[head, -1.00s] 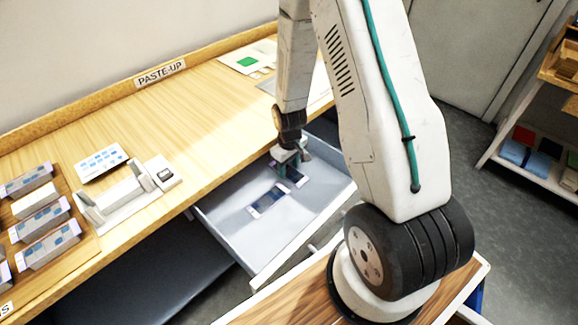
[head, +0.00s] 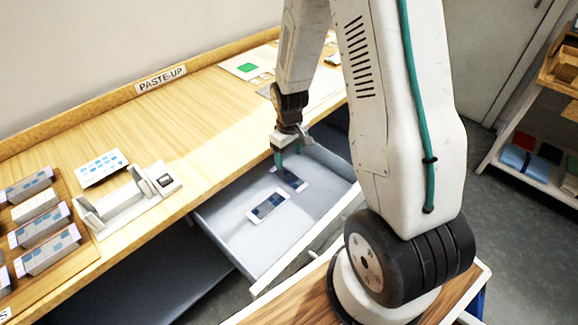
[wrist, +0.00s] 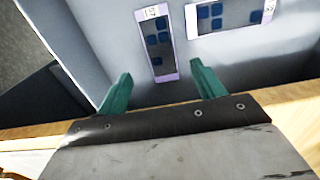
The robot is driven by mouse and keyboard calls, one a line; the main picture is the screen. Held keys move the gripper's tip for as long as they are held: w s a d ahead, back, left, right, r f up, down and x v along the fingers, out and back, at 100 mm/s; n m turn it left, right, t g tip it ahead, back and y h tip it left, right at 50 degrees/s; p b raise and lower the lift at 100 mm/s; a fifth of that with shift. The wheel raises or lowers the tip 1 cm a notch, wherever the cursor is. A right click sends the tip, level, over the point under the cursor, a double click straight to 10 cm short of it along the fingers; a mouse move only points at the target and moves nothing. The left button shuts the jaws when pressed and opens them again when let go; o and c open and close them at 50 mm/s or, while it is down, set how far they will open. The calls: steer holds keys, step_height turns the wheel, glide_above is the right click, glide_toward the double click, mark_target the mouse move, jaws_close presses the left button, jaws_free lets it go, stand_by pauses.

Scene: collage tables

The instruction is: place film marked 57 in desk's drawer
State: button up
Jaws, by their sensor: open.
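A dark film strip with a pale end (wrist: 155,45) lies flat in the open grey drawer (head: 225,215); its label appears to read 57 in the wrist view. It seems to be the far film (head: 290,179) in the head view. A second similar film (wrist: 228,15) lies beside it, apart; it shows nearer in the head view (head: 268,206), its number hard to read. My gripper (head: 291,155) is open and empty above the drawer's far part. Its teal fingers (wrist: 160,80) are spread, with the 57 film beyond and between them in the wrist view.
The drawer sticks out from the long wooden desk (head: 130,110). On the desk are a white holder (head: 125,198), a printed card (head: 102,167) and a rack of film blocks (head: 45,235) at left. A shelf (head: 530,175) stands at right.

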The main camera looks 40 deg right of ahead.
steer(key=s+a+r, duration=0.2)
steer(key=s+r, duration=0.1)
steer(key=r, duration=0.4)
steer(key=s+a+r+m, duration=0.1)
steer(key=s+a+r, duration=0.15)
steer(key=r, duration=0.55)
steer(key=s+a+r, duration=0.2)
steer(key=s+r, duration=0.1)
steer(key=r, duration=0.4)
steer(key=s+a+r, duration=0.2)
steer(key=s+r, duration=0.2)
steer(key=s, duration=0.3)
steer(key=s+a+r+m+t, duration=0.1)
steer(key=s+r, duration=0.4)
steer(key=s, duration=0.3)
steer(key=shift+s+a, duration=0.15)
steer(key=shift+a, duration=0.2)
